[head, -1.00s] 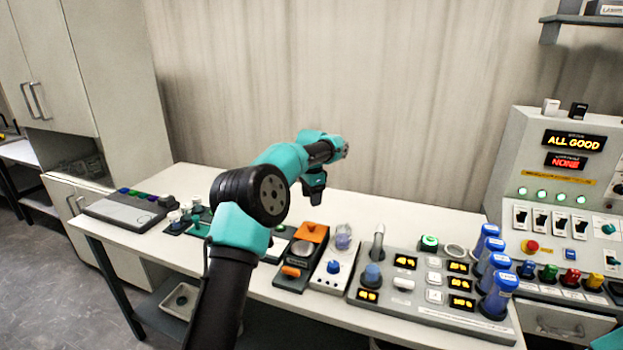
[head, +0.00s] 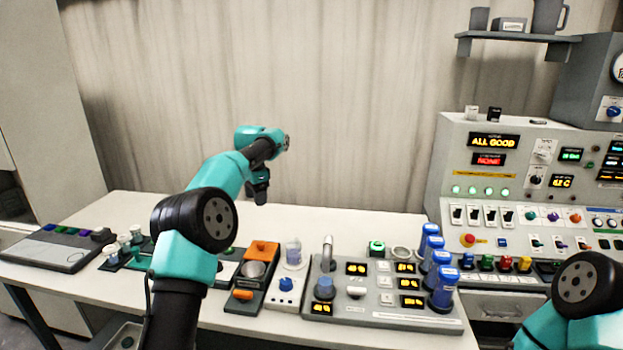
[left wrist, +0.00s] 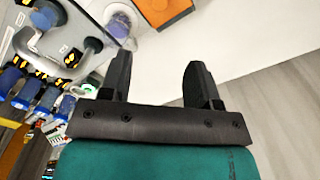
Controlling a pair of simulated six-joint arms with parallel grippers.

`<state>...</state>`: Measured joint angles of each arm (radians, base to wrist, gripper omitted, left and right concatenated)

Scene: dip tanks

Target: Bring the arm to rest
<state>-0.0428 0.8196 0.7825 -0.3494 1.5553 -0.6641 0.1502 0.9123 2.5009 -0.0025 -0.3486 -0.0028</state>
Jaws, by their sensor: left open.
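My left arm comes in from the lower left of the head view. Its gripper (head: 259,192) hangs over the back part of the white bench, above the bare top. In the left wrist view the two dark fingers of the left gripper (left wrist: 158,82) stand apart with nothing between them. Only part of my right arm (head: 578,300) shows at the lower right of the head view, and its gripper is out of view.
The bench (head: 330,210) carries a grey panel (head: 350,318) with amber displays, blue-capped bottles (head: 443,290) and an orange-topped device (head: 262,250). A control console (head: 520,190) reading "ALL GOOD" stands at the right. The bench's back strip is clear.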

